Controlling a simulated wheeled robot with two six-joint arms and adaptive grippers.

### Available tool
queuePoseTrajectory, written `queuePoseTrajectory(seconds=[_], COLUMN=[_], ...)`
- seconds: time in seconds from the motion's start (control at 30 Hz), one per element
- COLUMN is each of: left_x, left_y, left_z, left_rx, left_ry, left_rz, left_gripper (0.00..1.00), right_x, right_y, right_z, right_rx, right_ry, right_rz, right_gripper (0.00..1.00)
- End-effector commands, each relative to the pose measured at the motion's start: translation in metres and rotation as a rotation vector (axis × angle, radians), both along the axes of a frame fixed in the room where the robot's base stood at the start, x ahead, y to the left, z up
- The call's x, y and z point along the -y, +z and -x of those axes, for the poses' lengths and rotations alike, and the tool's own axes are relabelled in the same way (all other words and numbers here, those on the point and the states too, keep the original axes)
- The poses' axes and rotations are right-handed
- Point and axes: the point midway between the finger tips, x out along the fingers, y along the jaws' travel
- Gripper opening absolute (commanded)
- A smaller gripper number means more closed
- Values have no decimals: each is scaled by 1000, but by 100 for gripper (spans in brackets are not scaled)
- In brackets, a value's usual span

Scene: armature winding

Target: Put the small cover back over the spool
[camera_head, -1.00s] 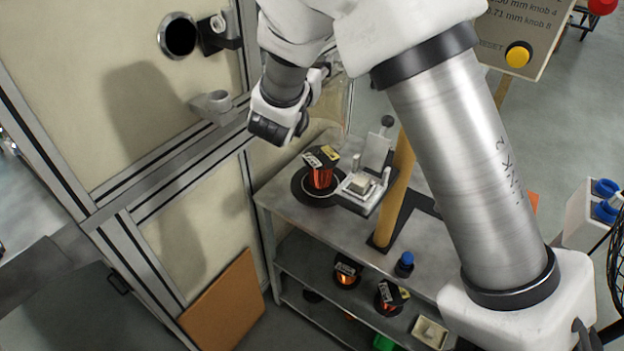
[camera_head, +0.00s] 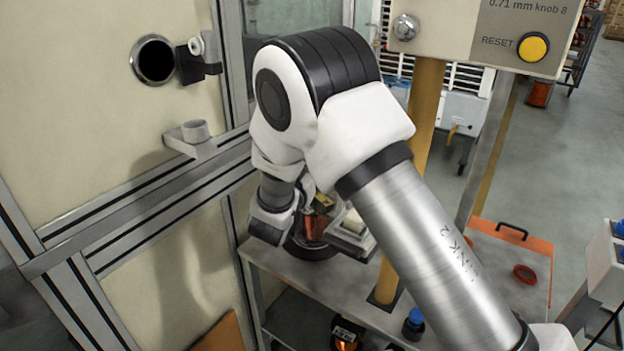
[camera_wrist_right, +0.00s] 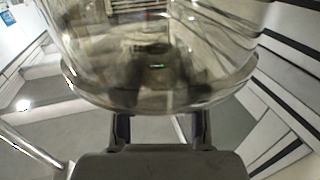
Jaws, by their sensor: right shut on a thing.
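My right gripper (camera_wrist_right: 160,130) is shut on the small cover (camera_wrist_right: 150,97), a clear see-through cover with a rounded rim. In the right wrist view the cover fills the upper middle, its near rim at the two fingers. In the head view my right arm hides the gripper, and I cannot make out the cover there. The spool (camera_head: 314,227), wound with copper-coloured wire, stands on a dark round base (camera_head: 308,250) on the grey bench. It is partly hidden by my right wrist, which is just left of it and above. My left gripper is out of view.
A small light fixture (camera_head: 352,228) stands right of the spool. A yellow post (camera_head: 388,285) and a blue-capped item (camera_head: 413,322) are farther right on the bench (camera_head: 330,285). A panelled wall with a round hole (camera_head: 154,60) and a small bracket (camera_head: 193,136) is at left.

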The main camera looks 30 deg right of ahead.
Motion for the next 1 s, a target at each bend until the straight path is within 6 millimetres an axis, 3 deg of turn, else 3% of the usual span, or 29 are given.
queuePoseTrajectory(seconds=[0.1,0.63,0.67,0.7,0.73,1.0], left_x=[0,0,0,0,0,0], left_y=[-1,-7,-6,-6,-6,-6], left_z=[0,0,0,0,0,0], left_rx=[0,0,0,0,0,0], left_ry=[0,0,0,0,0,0], left_rz=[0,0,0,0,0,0], left_gripper=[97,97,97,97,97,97], right_x=[0,0,0,0,0,0], right_y=[-21,-31,-31,-30,-30,-30], right_z=[0,0,0,0,0,0], right_rx=[-2,1,1,1,1,1], right_ry=[1,1,0,0,0,0], right_rz=[1,0,-1,-1,-1,-1], right_gripper=[0,0,48,62,66,66])
